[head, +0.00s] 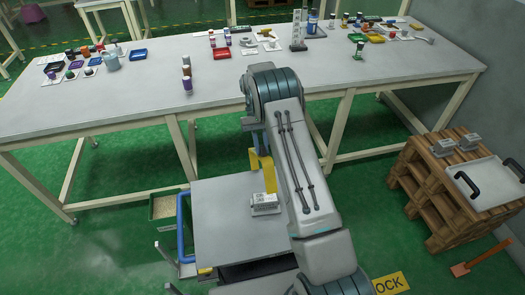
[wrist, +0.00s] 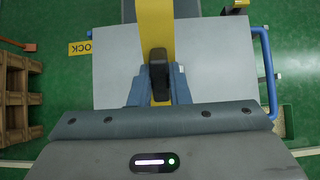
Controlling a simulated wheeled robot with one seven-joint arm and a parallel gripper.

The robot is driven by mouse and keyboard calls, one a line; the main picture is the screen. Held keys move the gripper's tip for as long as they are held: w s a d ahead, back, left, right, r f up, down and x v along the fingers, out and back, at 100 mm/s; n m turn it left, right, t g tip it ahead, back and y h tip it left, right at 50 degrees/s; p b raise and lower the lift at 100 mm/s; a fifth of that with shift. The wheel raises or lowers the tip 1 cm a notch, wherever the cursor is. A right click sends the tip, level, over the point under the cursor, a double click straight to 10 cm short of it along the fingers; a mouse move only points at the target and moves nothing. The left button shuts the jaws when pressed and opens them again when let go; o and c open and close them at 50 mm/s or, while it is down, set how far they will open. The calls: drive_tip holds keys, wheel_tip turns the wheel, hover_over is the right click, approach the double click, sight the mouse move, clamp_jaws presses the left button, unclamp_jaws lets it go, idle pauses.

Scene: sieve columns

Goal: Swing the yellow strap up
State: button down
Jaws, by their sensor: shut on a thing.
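The yellow strap (wrist: 155,25) runs down from the top edge of the wrist view, above a grey panel, to my gripper (wrist: 159,88). My gripper's blue-grey fingers are shut on the strap, with a black piece (wrist: 158,65) between them over the strap. In the head view the strap (head: 264,172) shows as a bent yellow piece beside my arm, above the grey panel. My arm hides part of it and most of the gripper there.
The grey panel (head: 222,232) carries a small white-grey block (head: 264,204), with a blue bar (head: 183,228) at its left side. A long table (head: 130,105) with several bottles and trays stands behind. Wooden pallets (head: 427,195) stand at the right. Green floor lies between.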

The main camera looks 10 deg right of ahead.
drive_tip(key=shift+w+r+g, duration=0.2)
drive_tip(key=shift+w, duration=0.4)
drive_tip(key=shift+w+r+g, duration=0.2)
drive_tip(key=shift+w+r, duration=0.05)
drive_tip(key=shift+w, duration=0.35)
drive_tip(key=shift+w+r+g, duration=0.2)
drive_tip(key=shift+w, duration=0.4)
drive_tip(key=shift+a, duration=0.1)
drive_tip(key=c, duration=1.4)
unclamp_jaws()
drive_tip(key=shift+o, duration=0.2)
drive_tip(key=shift+r, duration=0.3)
drive_tip(key=s+d+r+b, duration=0.1)
drive_tip(key=s+d+r, duration=0.5)
drive_tip(key=d+r, duration=0.4)
drive_tip(key=shift+r, duration=0.25)
